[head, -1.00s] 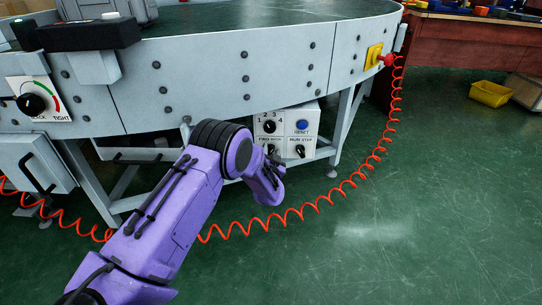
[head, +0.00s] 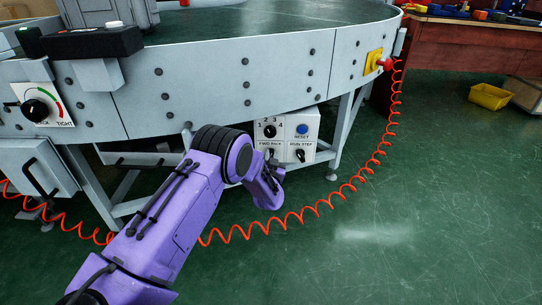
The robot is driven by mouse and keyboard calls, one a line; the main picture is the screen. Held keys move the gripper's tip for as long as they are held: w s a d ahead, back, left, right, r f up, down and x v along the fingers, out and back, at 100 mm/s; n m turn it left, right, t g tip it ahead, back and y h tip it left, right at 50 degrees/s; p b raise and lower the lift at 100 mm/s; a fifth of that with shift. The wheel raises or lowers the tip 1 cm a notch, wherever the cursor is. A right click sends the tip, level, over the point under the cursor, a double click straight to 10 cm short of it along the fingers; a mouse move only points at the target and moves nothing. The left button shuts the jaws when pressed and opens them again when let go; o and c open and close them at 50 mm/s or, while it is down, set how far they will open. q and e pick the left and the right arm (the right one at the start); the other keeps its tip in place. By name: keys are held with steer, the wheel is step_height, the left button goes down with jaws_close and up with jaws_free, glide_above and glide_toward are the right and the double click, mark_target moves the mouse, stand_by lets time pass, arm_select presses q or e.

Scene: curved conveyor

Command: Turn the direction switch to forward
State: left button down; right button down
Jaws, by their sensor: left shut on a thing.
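A white control box (head: 315,130) hangs under the conveyor's edge. It carries a numbered dial (head: 269,131), a blue reset button (head: 302,128), a FWD/BACK direction switch at lower left, and a RUN/STEP switch (head: 300,155) at lower right. My left gripper (head: 272,167) is at the direction switch, below its FWD/BACK label, and is shut on the switch's knob. My purple wrist and fingers hide most of the knob, so its pointing direction cannot be read. My right gripper is not in view.
The curved conveyor (head: 230,75) spans the top. A slack/tight dial (head: 35,110) sits at left, a red emergency button (head: 385,65) on a yellow plate at right. A yellow bin (head: 490,97) stands on open green floor.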

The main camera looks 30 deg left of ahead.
arm_select(q)
steer(key=n, duration=0.3)
steer(key=n+p, duration=0.1)
steer(key=n, duration=0.2)
steer(key=n+p, duration=0.1)
steer(key=n, duration=0.2)
steer(key=shift+s+a+r, duration=0.1)
steer(key=shift+a+r, duration=0.05)
steer(key=shift+a, duration=0.15)
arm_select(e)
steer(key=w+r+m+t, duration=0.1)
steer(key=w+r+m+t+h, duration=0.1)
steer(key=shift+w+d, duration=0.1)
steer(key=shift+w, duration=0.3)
arm_select(q)
steer(key=shift+n, duration=0.3)
steer(key=c, duration=1)
jaws_free()
steer(key=shift+c, duration=0.2)
